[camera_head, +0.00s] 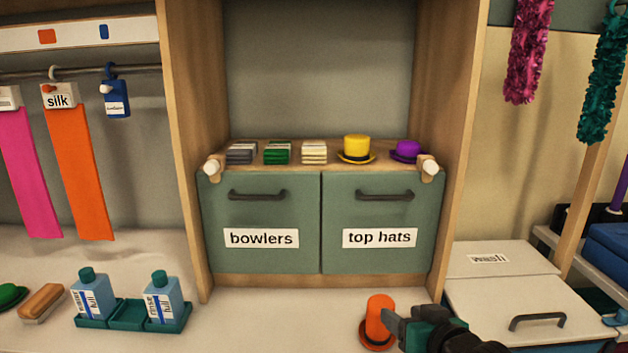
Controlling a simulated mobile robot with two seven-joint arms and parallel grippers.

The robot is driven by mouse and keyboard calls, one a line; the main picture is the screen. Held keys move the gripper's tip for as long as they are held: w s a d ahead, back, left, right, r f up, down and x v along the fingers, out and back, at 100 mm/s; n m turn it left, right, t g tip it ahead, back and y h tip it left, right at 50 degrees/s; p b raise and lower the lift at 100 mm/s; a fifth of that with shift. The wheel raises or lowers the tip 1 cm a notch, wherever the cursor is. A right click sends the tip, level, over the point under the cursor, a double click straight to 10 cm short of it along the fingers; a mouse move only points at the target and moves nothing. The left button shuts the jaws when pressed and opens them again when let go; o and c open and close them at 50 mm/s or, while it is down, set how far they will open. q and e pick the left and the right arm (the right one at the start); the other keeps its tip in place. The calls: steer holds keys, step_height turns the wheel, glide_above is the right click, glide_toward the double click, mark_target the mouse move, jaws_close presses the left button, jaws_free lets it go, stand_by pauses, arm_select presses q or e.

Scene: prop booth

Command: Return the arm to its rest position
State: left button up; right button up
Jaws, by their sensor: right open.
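My right gripper (396,326) comes in from the bottom right, low over the white counter. It is open, and its dark fingers are beside an orange top hat (378,312). The hat stands on the counter on its brim; the fingers overlap its right side in the picture, and I cannot tell whether they touch it. My left gripper is not in view.
A green cabinet (320,222) with drawers labelled "bowlers" and "top hats" stands behind. A yellow hat (356,147) and a purple hat (407,150) sit on its top. A teal tray (126,316) with two bottles is at left. A "wash" bin (500,290) is at right.

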steer(key=s+f+g, duration=0.1)
steer(key=s+f, duration=0.8)
steer(key=s, duration=0.2)
steer(key=s+d+f+n+g+h, duration=0.1)
steer(key=s+f, duration=0.8)
steer(key=s, duration=0.3)
steer(key=shift+s+h+p, duration=0.15)
steer(key=shift+h+p, duration=0.15)
steer(key=shift+p, duration=0.05)
steer(key=shift+d, duration=0.1)
